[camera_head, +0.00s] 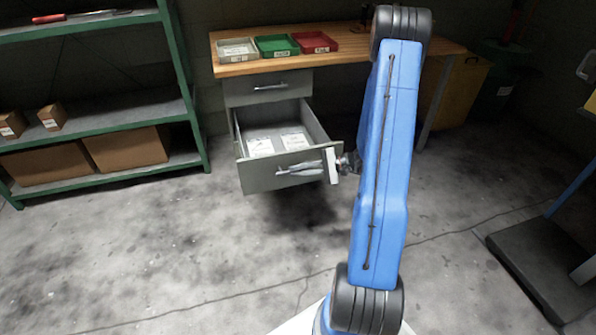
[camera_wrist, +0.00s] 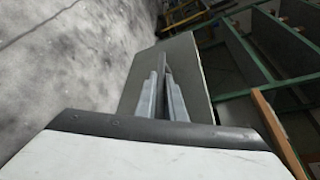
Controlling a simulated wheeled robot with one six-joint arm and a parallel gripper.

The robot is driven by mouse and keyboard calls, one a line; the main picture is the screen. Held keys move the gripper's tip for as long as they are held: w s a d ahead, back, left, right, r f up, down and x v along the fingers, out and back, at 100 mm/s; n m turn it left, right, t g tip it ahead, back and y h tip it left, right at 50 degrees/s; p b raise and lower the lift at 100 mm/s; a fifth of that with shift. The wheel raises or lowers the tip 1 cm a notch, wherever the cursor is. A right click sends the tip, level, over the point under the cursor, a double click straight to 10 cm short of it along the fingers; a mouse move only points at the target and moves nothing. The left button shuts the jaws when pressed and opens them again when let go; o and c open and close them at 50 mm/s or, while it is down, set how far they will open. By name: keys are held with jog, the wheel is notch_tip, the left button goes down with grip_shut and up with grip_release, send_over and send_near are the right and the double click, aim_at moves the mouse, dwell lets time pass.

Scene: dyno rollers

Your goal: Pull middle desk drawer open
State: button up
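The grey drawer (camera_head: 258,180) below the desk's top drawer stands pulled well out, with pale packets inside. Its front also shows in the wrist view (camera_wrist: 200,85). It has a metal bar handle (camera_head: 284,171), which also shows between the fingers in the wrist view (camera_wrist: 165,66). My gripper (camera_head: 298,168) reaches the handle from the right. In the wrist view my gripper (camera_wrist: 162,85) has its fingers close on both sides of the bar, and it looks shut on it. Any drawer below the open one is hidden.
The top drawer (camera_head: 268,87) is shut. Grey, green and red trays (camera_head: 277,45) stand on the wooden desktop (camera_head: 350,50). Green shelving (camera_head: 183,75) with boxes stands at the left. A dark platform (camera_head: 540,265) lies at the right. The floor before the drawer is clear.

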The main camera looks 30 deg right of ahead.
jog(key=o, duration=0.4)
jog(key=shift+d, duration=0.1)
jog(key=v, duration=1.7)
jog(key=shift+s+d+r, duration=0.1)
jog(key=shift+d, duration=0.05)
